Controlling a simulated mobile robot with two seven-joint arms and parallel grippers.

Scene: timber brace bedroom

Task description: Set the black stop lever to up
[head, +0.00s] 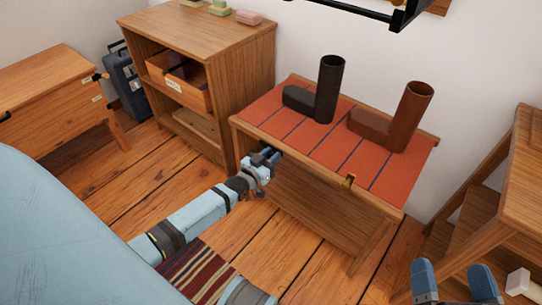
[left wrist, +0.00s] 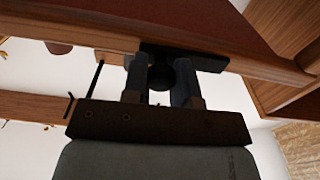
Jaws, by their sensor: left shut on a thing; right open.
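The black stop lever (left wrist: 182,72) shows in the left wrist view between my left fingers, below a dark plate at the edge of the red-topped wooden bench (head: 300,128). My left gripper (head: 266,158) is at the bench's front left edge and is shut on the lever. It also shows from behind in the left wrist view (left wrist: 163,85). The gripper hides most of the lever in the head view, so I cannot tell which way it points. My right gripper (head: 454,283) is open and empty at the bottom right, away from the bench.
A black boot-shaped thing (head: 327,90) and a brown one (head: 410,115) stand on the bench. A wooden shelf unit (head: 205,40) stands left, a wooden stand (head: 520,180) right. Wooden floor lies in front.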

